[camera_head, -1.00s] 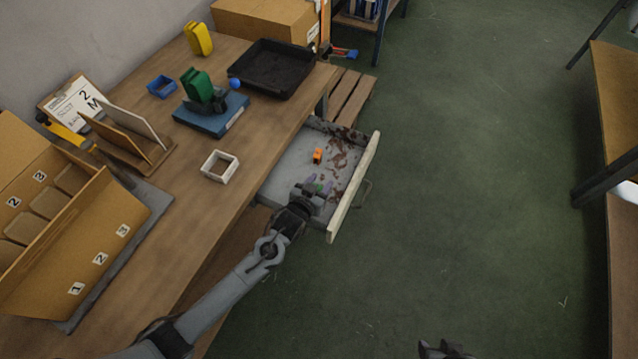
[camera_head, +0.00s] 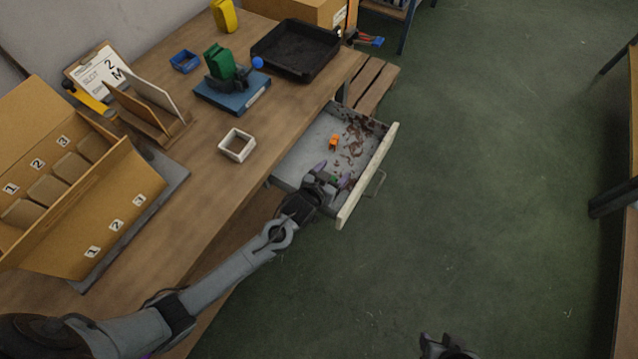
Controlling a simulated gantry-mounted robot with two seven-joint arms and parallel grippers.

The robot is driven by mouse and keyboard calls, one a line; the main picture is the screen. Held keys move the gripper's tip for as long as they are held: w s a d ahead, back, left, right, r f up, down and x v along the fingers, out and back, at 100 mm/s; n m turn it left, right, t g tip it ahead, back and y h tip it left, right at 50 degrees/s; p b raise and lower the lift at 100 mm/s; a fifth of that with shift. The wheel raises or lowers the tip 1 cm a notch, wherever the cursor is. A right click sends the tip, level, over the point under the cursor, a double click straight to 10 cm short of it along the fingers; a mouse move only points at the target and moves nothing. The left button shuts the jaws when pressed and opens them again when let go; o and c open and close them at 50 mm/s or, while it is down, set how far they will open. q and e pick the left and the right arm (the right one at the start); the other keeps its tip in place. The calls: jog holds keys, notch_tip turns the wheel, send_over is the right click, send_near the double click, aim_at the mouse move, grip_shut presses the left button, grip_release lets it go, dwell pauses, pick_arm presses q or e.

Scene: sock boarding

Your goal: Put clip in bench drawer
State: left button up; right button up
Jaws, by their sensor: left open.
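The bench drawer (camera_head: 369,175) is pulled open from the bench's right side. A small orange object (camera_head: 334,142) lies on its floor, towards the back, with brown patches around it. My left gripper (camera_head: 332,175) is open over the near part of the drawer, its purple fingertips apart. A small green object (camera_head: 334,179) shows between the fingertips; I cannot tell whether it lies on the drawer floor. Which of these two small objects is the clip is too small to tell. My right gripper (camera_head: 446,347) is at the bottom edge, mostly cut off.
The green floor right of the drawer is clear.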

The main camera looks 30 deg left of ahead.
pick_arm(q)
jog(key=s+a+r+g+p, duration=0.1)
jog(key=s+r+g, duration=0.1)
jog(key=s, duration=0.8)
jog(key=s+a+r+g, duration=0.2)
jog(key=s+r+g, duration=0.1)
jog(key=s, duration=0.7)
jog(key=s+a+r+g+y+p, duration=0.1)
jog(key=s+g, duration=0.3)
jog(key=s, duration=0.7)
jog(key=shift+a+r+m+g+p, duration=0.35)
jog(key=shift+a+r, duration=0.25)
jog(key=shift+r, duration=0.2)
jog(key=shift+s+r, duration=0.1)
